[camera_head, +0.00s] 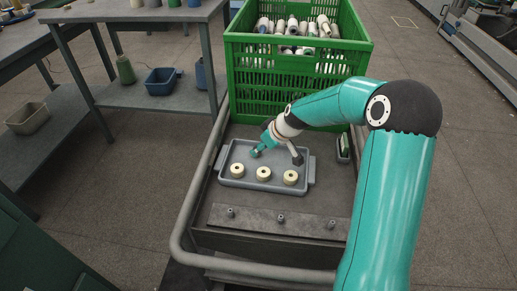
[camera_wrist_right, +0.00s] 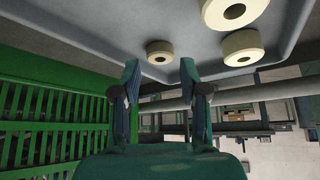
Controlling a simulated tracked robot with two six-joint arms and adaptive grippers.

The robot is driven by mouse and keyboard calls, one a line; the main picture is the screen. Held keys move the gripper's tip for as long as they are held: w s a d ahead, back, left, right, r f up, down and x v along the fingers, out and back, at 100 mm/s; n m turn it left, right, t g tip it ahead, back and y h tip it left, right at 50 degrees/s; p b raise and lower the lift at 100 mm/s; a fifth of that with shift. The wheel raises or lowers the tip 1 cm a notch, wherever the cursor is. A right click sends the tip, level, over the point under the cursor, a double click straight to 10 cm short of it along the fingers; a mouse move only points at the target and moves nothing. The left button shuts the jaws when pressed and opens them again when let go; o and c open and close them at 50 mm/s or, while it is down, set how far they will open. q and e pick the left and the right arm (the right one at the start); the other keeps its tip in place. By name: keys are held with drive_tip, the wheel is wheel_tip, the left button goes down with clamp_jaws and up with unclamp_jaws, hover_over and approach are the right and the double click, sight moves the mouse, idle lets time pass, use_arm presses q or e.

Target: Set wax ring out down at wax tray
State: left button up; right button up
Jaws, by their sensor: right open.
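The wax tray (camera_head: 231,153) is a shallow grey tray with side handles, lying on the cart. Three cream wax rings with dark centre holes lie flat in a row along its near side: a left ring (camera_head: 237,170), a middle ring (camera_head: 263,174) and a right ring (camera_head: 290,178). My right gripper (camera_head: 276,155) is over the far part of the tray, behind the rings, with its fingers spread apart and nothing between them. In the right wrist view its open fingers (camera_wrist_right: 160,82) show, with three rings (camera_wrist_right: 160,52) on the tray surface (camera_wrist_right: 100,35). My left gripper is out of view.
A green crate (camera_head: 290,72) of yarn cones stands behind the tray. A plate with several small pegs (camera_head: 281,218) lies in front. The cart's rail (camera_head: 181,228) curves around the left. A narrow holder (camera_head: 343,148) stands right of the tray, beside my arm.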

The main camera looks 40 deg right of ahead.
drive_tip(key=p+v, duration=0.1)
drive_tip(key=v, duration=0.8)
drive_tip(key=shift+s, duration=0.1)
